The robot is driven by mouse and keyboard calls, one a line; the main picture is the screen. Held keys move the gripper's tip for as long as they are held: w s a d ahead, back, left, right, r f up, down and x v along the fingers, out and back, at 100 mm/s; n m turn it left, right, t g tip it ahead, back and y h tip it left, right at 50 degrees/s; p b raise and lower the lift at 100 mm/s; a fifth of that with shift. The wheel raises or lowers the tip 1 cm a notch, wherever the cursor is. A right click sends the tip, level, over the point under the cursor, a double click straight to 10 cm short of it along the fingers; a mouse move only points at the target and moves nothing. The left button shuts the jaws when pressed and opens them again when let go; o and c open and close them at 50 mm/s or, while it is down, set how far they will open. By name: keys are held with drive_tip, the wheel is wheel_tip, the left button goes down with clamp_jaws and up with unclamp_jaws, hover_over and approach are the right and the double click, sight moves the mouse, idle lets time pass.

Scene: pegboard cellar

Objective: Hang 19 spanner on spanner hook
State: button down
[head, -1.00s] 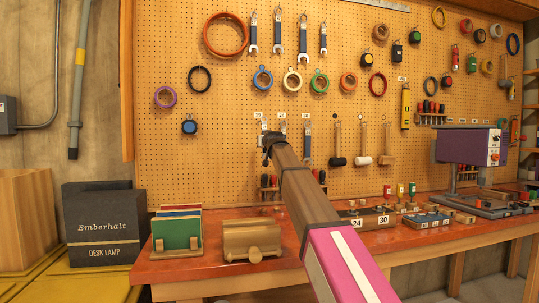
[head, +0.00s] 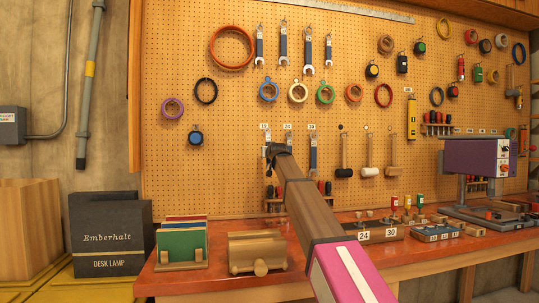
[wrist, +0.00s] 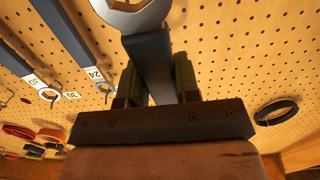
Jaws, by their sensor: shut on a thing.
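My gripper (head: 278,150) is up against the pegboard in the head view, at the left end of a row of small number labels. In the wrist view my gripper (wrist: 157,90) is shut on a spanner (wrist: 150,58) with a dark handle and a pale metal head at the top edge. The head view largely hides this spanner behind my gripper. Two blue-handled spanners hang beside it, one tagged 24 (wrist: 75,40) and one tagged 30 (wrist: 22,62). The 30 spanner (head: 313,155) also shows in the head view. The hook for 19 cannot be made out clearly.
Three mallets (head: 368,158) hang right of the spanners. Several spanners (head: 283,45) and coloured rings (head: 232,47) hang above. A black ring (wrist: 277,112) is near the gripper in the wrist view. The orange bench (head: 220,284) holds a card rack and wooden blocks.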

drive_tip(key=x, duration=0.6)
drive_tip(key=shift+f, duration=0.35)
idle(0.4)
idle(0.5)
drive_tip(key=c, duration=0.8)
unclamp_jaws()
drive_tip(key=shift+o, duration=0.2)
